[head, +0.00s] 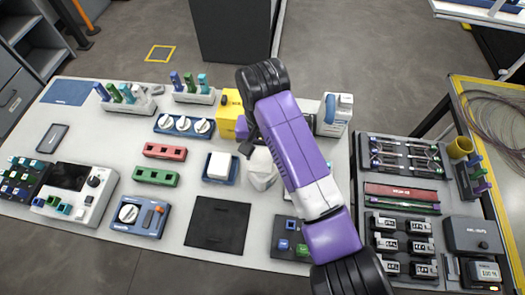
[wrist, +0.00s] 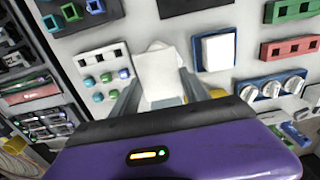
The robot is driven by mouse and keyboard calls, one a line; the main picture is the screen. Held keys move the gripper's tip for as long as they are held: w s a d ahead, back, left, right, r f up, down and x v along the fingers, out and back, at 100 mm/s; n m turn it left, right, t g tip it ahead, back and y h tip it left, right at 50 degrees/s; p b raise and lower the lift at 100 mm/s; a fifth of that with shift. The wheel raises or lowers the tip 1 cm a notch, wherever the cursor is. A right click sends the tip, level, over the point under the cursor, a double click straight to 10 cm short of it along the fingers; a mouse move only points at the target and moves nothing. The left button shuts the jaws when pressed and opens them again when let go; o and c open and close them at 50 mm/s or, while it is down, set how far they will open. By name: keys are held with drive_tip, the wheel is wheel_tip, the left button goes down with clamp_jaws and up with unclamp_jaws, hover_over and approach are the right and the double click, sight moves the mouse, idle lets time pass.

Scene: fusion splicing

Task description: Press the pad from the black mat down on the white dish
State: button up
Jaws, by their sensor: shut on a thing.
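My gripper (wrist: 160,84) is shut on a white pad (wrist: 160,72), with one finger on each side of it in the wrist view. The white dish (head: 262,181) is the pale, many-sided piece below my gripper in the head view. Its edge (wrist: 155,46) shows just beyond the pad in the wrist view. The pad is over the dish; I cannot tell whether they touch. The black mat (head: 218,225) lies bare at the front of the table, and its edge shows in the wrist view (wrist: 190,5). My arm hides part of the dish area.
A blue tray with a white block (head: 220,166) stands just left of the dish. A blue rack with white knobs (head: 184,126) and a yellow box (head: 230,113) are behind.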

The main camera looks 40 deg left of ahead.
drive_tip(key=shift+s+f, duration=0.15)
drive_tip(key=shift+f, duration=0.4)
drive_tip(key=shift+p, duration=0.6)
idle(0.4)
drive_tip(key=shift+f, duration=0.65)
idle(0.7)
wheel_tip(320, 180, up, 4)
drive_tip(key=p, duration=0.4)
drive_tip(key=shift+r, duration=1.05)
